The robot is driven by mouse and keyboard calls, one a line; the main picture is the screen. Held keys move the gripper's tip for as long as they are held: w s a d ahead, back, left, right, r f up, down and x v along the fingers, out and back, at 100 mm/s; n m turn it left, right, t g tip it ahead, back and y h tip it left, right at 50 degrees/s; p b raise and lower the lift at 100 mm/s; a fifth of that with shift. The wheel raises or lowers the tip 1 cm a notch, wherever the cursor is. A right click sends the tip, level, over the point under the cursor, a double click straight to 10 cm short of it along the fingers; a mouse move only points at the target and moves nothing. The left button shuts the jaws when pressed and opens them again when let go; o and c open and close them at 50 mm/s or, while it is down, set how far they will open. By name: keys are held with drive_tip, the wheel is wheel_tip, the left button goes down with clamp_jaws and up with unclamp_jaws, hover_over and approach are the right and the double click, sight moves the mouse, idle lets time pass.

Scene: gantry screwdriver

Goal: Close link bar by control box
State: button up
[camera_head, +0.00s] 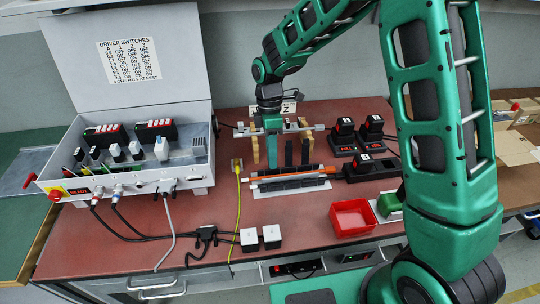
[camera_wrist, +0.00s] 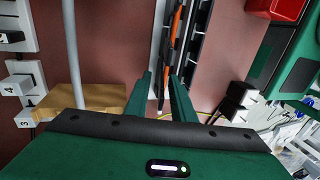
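The grey control box (camera_head: 128,185) stands at the left of the red bench, its lid (camera_head: 128,60) raised with a "DRIVER SWITCHES" label. Inside are black switch units (camera_head: 155,130), white-topped levers and one blue-and-white part (camera_head: 187,147). I cannot tell which part is the link bar. My gripper (camera_head: 272,165) points down right of the box, by a metal rail (camera_head: 300,129) on wooden blocks (camera_head: 255,150).
A red bin (camera_head: 352,217), black button boxes (camera_head: 370,165) and a green item (camera_head: 389,204) are to the right. White cubes (camera_head: 260,239), black cables and a yellow cable (camera_head: 238,200) lie in front. My arm crosses the right side.

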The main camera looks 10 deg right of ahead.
drive_tip(key=shift+f, duration=0.1)
clamp_jaws()
drive_tip(key=shift+w, duration=0.1)
idle(1.2)
drive_tip(key=shift+a, duration=0.2)
